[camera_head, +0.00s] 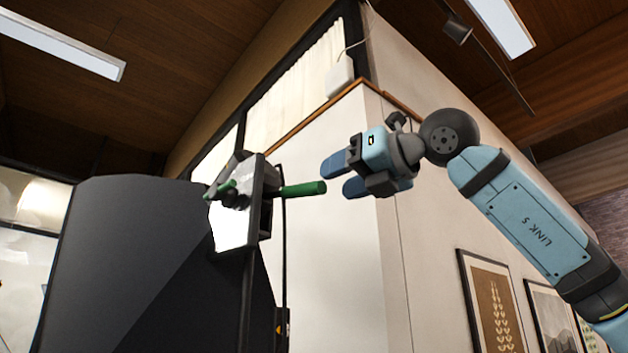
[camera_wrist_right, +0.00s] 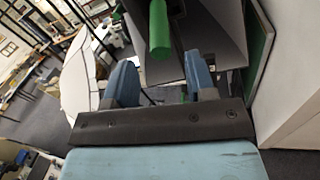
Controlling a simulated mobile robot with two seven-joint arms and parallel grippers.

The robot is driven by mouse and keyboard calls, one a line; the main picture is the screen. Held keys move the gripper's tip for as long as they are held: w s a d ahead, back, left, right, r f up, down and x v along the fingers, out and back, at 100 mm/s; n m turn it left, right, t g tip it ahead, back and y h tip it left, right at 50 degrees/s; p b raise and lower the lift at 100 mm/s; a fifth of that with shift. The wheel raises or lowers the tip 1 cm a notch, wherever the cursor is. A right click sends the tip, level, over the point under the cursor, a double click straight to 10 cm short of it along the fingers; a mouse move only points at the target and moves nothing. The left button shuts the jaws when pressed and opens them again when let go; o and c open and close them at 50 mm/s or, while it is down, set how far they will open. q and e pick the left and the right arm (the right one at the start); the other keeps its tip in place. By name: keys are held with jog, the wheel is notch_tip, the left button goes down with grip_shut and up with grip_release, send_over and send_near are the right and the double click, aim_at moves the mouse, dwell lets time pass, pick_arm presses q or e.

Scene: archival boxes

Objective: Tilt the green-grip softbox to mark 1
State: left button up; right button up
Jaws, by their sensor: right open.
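The softbox (camera_head: 233,226) hangs on a dark stand left of centre in the head view, its pale face turned down and left. Its green grip (camera_head: 303,189) sticks out to the right; a smaller green handle (camera_head: 220,189) is on its other side. My right gripper (camera_head: 343,175) is open and empty, just right of the grip's free end, with a small gap. In the right wrist view the grip (camera_wrist_right: 159,30) lies above and between the open fingers (camera_wrist_right: 160,80), not enclosed by them. No numbered mark can be read. My left gripper is out of view.
A large dark panel (camera_head: 140,270) stands left of the softbox. A white wall (camera_head: 335,250) rises behind the grip, with framed pictures (camera_head: 490,300) at right. Open air surrounds my right gripper.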

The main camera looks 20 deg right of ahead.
aim_at(314, 195)
pick_arm(q)
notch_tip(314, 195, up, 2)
jog(key=shift+p, duration=0.8)
pick_arm(e)
jog(key=x, duration=0.6)
jog(key=shift+c, duration=0.5)
grip_shut()
pick_arm(q)
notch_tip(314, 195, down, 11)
jog(key=b, duration=1.2)
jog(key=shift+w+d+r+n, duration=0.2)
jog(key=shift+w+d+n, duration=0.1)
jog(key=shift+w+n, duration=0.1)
pick_arm(e)
jog(key=shift+w+a+f+t+y, duration=0.15)
jog(key=shift+f+t+y, duration=0.25)
jog(key=shift+f, duration=0.35)
jog(key=shift+w+a+f+t+y, duration=0.1)
jog(key=shift+w+f+t+y, duration=0.1)
jog(key=shift+f+t, duration=0.45)
jog(key=shift+w+a+f+t+y, duration=0.1)
jog(key=shift+f+t+y, duration=0.25)
jog(key=shift+f, duration=0.45)
